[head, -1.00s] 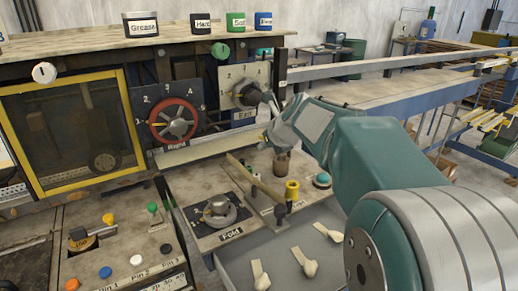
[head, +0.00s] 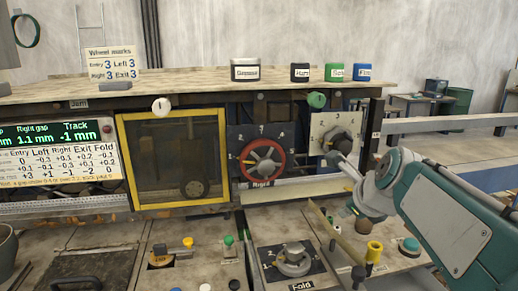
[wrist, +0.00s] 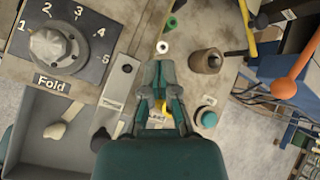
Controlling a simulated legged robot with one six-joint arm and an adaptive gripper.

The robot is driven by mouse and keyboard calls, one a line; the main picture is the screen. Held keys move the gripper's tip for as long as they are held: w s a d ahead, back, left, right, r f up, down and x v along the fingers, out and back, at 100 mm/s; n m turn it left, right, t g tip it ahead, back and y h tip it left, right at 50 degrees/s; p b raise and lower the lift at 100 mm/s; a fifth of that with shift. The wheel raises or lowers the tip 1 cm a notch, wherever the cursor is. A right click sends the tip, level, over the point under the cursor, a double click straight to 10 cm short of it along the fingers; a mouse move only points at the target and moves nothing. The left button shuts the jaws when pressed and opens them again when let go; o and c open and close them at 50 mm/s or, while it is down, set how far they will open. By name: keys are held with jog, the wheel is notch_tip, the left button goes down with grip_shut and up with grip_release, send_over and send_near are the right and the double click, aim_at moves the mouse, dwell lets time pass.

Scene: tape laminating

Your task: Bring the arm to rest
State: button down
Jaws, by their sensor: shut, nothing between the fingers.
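My gripper (head: 345,165) shows in the head view in front of the Exit dial (head: 338,140), at the end of my teal arm. In the wrist view my gripper (wrist: 159,90) is shut and empty, its fingers close together above the bench panel. The grey Fold dial (wrist: 52,46) is to its left there. I cannot tell the exact gap between the fingertips and the Exit dial.
The red Right wheel (head: 263,163) and the yellow-framed window (head: 172,160) are left of my arm. Labelled tins (head: 245,70) stand on the shelf.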

jog(key=s+a+f+n, duration=0.1)
jog(key=s+f+n, duration=0.2)
jog(key=s+n, duration=0.3)
jog(key=s+a+f+n+g+h, duration=0.1)
jog(key=s+a+f+n, duration=0.1)
jog(key=s+f+n, duration=0.2)
jog(key=s+a+f+n+g, duration=0.1)
jog(key=s+f+n, duration=0.3)
jog(key=s+n, duration=0.6)
jog(key=shift+a+f+n, duration=0.1)
jog(key=shift+a+n, duration=0.1)
jog(key=shift+n, duration=0.9)
jog(key=shift+a+f+n, duration=0.1)
jog(key=shift+a+n, duration=0.05)
jog(key=shift+n, duration=0.95)
jog(key=shift+a+n, duration=0.2)
jog(key=shift+n, duration=0.9)
jog(key=shift+s+f+n+g, duration=0.2)
jog(key=shift+s+n+g, duration=0.1)
jog(key=shift+n, duration=0.1)
jog(key=shift+d, duration=0.1)
